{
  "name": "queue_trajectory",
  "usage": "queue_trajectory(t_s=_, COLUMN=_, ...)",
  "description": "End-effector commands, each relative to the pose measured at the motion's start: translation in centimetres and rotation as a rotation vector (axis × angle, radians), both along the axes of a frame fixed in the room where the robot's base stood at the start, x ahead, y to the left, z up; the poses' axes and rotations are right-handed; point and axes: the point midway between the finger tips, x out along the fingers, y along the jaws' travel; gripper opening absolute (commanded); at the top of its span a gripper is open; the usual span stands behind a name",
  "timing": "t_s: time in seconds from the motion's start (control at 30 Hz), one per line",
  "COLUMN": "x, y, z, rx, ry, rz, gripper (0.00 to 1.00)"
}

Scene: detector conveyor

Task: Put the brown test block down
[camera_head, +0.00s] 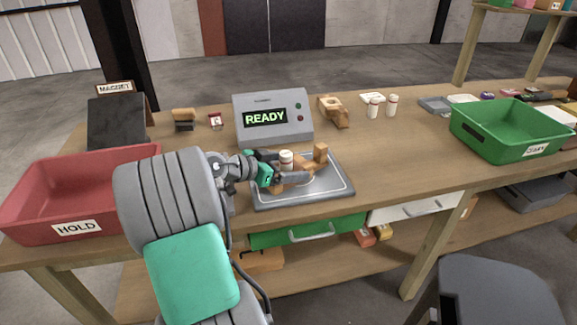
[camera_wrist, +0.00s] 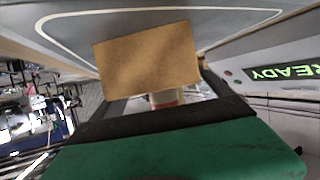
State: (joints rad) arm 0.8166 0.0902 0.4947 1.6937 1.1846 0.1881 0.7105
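The brown test block (camera_wrist: 148,62) fills the middle of the wrist view as a plain tan box, slightly tilted. It is at the dark fingers of my gripper (camera_head: 297,172), which seem shut on it; the contact faces are hidden. In the head view my gripper points right, low over a grey tray (camera_head: 262,200) with a white outline. Brown pieces (camera_head: 320,153) show at the fingertips there; I cannot tell which is the held block. In the wrist view the tray surface (camera_wrist: 75,55) lies close to the block. I cannot tell whether they touch.
A white bottle (camera_head: 286,158) stands close by my fingers. The grey READY detector (camera_head: 272,118) is behind the tray. A red HOLD bin (camera_head: 75,185) is at left, a green bin (camera_head: 512,132) at right. The tabletop (camera_head: 400,150) between the tray and green bin is clear.

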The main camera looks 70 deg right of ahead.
Motion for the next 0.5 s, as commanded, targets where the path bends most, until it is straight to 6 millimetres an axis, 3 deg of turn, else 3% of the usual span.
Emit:
queue_trajectory(t_s=0.3, x=0.2, y=0.1, z=0.6, rx=0.0, ry=0.0, rz=0.001, gripper=0.89)
queue_trajectory(t_s=0.5, x=2.8, y=3.3, z=2.1, rx=-0.002, ry=-0.002, rz=0.007, gripper=0.89)
